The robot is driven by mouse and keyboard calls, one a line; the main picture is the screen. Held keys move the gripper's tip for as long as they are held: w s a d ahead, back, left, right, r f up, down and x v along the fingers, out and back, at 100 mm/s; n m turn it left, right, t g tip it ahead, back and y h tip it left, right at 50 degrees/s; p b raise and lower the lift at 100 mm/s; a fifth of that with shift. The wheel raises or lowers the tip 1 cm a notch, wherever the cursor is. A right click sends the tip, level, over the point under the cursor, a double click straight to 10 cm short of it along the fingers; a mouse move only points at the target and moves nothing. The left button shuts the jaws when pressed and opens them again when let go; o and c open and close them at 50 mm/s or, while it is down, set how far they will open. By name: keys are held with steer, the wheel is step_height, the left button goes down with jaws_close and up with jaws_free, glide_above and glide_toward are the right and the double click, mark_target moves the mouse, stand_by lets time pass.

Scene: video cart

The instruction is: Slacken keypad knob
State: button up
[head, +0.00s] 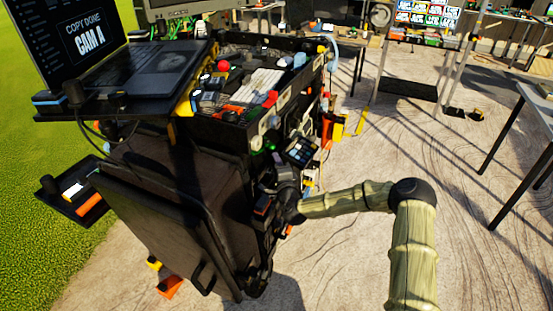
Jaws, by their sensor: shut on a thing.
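The keypad (301,151), a small dark panel with rows of white and blue keys, is mounted tilted on the right side of the black video cart (190,190). My gripper (284,176) is dark and small in the head view, at the end of my bamboo-coloured arm. It is against the cart's side, just below and left of the keypad. It is shut on a small part there, which I take to be the keypad knob. The knob itself is hidden by the gripper, so its turn cannot be seen.
A laptop (150,72) stands open on the cart's upper left shelf. Cables and small gear crowd the cart's top and right side. A dark case (160,235) leans at the front. The paved floor (345,260) to the right is clear up to a table (530,105).

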steer(key=shift+w+d+n+g+p, duration=0.1)
steer(key=shift+d+n+g+p, duration=0.05)
steer(key=shift+n+g+p, duration=0.45)
steer(key=o, duration=1)
steer(key=shift+s, duration=0.25)
steer(key=v, duration=1.7)
steer(key=shift+a, duration=0.35)
